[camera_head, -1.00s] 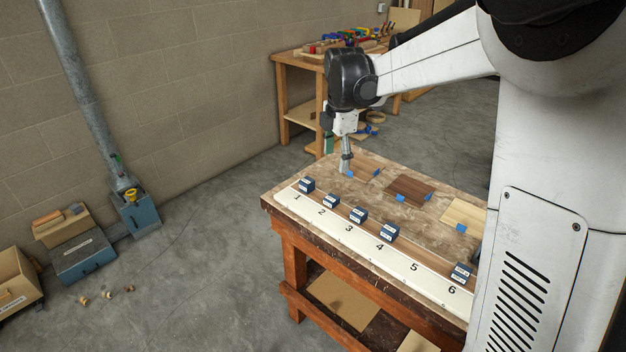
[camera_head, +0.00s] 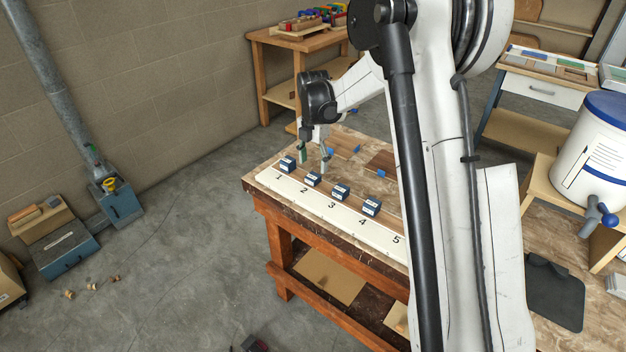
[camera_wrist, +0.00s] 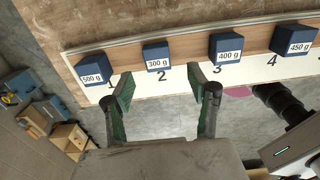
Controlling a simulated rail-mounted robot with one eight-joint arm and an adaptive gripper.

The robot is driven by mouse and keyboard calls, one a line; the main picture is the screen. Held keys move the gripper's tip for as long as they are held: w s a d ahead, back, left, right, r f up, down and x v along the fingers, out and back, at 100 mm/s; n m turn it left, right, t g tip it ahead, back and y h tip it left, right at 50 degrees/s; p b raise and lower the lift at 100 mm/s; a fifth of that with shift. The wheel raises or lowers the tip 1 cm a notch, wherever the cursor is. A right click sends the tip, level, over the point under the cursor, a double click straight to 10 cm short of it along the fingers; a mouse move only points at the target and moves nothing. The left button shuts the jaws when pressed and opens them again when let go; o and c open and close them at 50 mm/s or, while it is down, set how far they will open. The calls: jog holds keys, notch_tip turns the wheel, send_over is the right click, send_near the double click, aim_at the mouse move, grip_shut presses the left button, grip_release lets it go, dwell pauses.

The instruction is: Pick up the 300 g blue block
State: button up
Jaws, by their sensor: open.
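The 300 g blue block (camera_wrist: 157,58) sits at position 2 of the numbered white strip, its label facing the wrist camera. It also shows in the head view (camera_head: 312,179). My gripper (camera_wrist: 160,83) is open and empty. In the wrist view, its green-padded fingertips appear below the 300 g block, one on each side of its column. In the head view, my gripper (camera_head: 314,156) hangs near the blocks at positions 1 and 2. It looks above the strip; the exact height is hard to judge.
The 500 g block (camera_wrist: 91,69) stands at 1, the 400 g block (camera_wrist: 226,48) at 3 and the 450 g block (camera_wrist: 293,40) at 4, with gaps between. The strip (camera_head: 392,240) runs along the workbench's front edge. My arm hides its far end.

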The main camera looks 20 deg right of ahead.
aim_at(313, 176)
jog(key=shift+w+f, duration=0.15)
jog(key=shift+f, duration=1.4)
jog(key=shift+w+f, duration=0.1)
jog(key=shift+f, duration=1.4)
grip_shut()
jog(key=shift+r, duration=0.1)
